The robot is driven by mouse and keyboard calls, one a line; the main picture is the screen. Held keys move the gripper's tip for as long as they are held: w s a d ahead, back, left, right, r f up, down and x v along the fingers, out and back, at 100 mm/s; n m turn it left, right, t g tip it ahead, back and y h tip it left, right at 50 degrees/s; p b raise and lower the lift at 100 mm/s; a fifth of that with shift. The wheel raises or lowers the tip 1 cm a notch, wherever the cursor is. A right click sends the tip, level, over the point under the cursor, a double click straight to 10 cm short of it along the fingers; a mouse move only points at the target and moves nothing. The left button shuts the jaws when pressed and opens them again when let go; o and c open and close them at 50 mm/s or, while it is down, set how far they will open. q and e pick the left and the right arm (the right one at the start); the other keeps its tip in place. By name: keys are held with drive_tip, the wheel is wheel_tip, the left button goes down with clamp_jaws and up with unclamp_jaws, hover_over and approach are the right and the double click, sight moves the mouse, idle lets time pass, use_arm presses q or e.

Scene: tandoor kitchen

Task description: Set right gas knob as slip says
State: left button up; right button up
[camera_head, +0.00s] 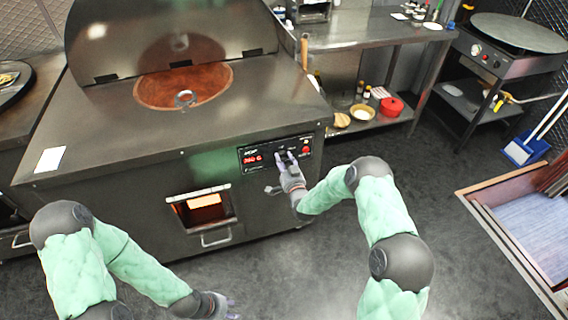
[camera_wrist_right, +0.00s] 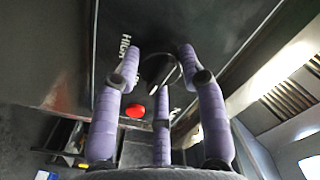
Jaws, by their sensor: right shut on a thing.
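The control panel (camera_head: 262,168) is a black plate on the tandoor's front, with a red digital readout at its left end. My right gripper (camera_head: 285,158) is at the panel and hides the knob in the head view. In the right wrist view the purple fingers of my right gripper (camera_wrist_right: 158,62) are closed around a black round gas knob (camera_wrist_right: 155,88) with a pale pointer line. The word HIGH shows beside it. A white slip (camera_head: 50,158) lies on the tandoor's top at the left; its writing is too small to read. My left gripper (camera_head: 224,306) hangs low over the floor, away from everything; its fingers are unclear.
A red button (camera_wrist_right: 135,111) sits close to the knob. The tandoor's round opening (camera_head: 160,92) is behind the panel, with a raised lid. A lit window (camera_head: 204,201) with a handle is below left.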

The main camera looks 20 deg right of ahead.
drive_tip(key=shift+s+a+f+m+b, duration=0.1)
drive_tip(key=shift+m+b, duration=0.2)
drive_tip(key=shift+m, duration=0.45)
drive_tip(key=shift+a+f+m+b, duration=0.15)
drive_tip(key=shift+m+b, duration=0.1)
drive_tip(key=shift+m, duration=0.45)
drive_tip(key=shift+s+d+f+m+b, duration=0.1)
drive_tip(key=shift+m+b, duration=0.2)
drive_tip(key=shift+m, duration=0.45)
drive_tip(key=shift+a, duration=0.1)
drive_tip(key=o, duration=1.1)
drive_tip(key=shift+w, duration=0.1)
drive_tip(key=shift+o, duration=0.2)
drive_tip(key=shift+r, duration=0.15)
drive_tip(key=s, duration=1.2)
drive_tip(key=shift+d, duration=0.25)
